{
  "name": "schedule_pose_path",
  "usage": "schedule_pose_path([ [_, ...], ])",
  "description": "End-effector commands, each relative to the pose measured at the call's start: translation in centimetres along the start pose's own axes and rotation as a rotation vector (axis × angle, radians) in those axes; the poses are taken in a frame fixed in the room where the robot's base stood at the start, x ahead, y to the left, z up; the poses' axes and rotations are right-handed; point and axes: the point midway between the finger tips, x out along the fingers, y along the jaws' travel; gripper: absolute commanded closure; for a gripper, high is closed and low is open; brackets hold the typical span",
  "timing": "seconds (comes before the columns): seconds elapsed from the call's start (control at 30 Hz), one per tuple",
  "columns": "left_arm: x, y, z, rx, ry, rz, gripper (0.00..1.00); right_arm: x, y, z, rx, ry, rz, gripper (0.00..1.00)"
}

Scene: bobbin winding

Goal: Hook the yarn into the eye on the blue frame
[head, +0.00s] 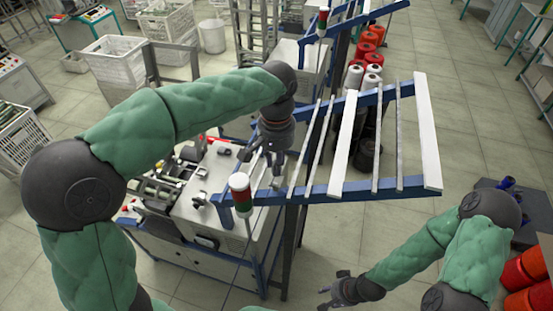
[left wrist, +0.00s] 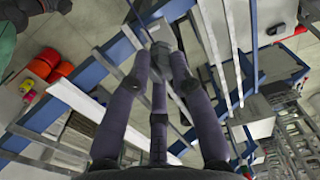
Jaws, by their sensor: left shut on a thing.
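The blue frame (head: 375,190) stands over the winding machine, with pale slats and thin rods across it. Its blue beam also crosses the left wrist view (left wrist: 92,76). I cannot make out the eye on it. My left gripper (head: 273,172) points down at the frame's left end, just behind the red-and-green signal lamp. In the left wrist view its fingers (left wrist: 160,52) come together at the tips. My right gripper (head: 334,289) is low at the bottom, fingers spread and empty, away from the frame.
The signal lamp (head: 240,190) stands close to my left gripper. The machine's white top (head: 215,185) lies below. Red and white yarn cones (head: 368,62) stand behind the frame. Orange-red spools (head: 530,268) are at lower right.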

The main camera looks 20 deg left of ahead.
Motion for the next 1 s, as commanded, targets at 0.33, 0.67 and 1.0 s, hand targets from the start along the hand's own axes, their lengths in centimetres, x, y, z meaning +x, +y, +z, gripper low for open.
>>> schedule_pose_path([
  [0.33, 1.0, 0.0, 0.0, 0.000, -0.001, 0.000, 1.00, 0.6, 0.2, 0.0, 0.000, 0.000, 0.000, 0.60],
  [0.67, 1.8, 0.0, 0.0, 0.000, 0.000, 0.000, 1.00, 1.1, 0.4, -0.1, 0.000, 0.000, 0.000, 0.60],
  [1.0, 2.7, 0.0, 0.0, 0.000, 0.000, 0.000, 1.00, 1.7, 0.6, -0.1, 0.000, 0.000, 0.000, 0.60],
])
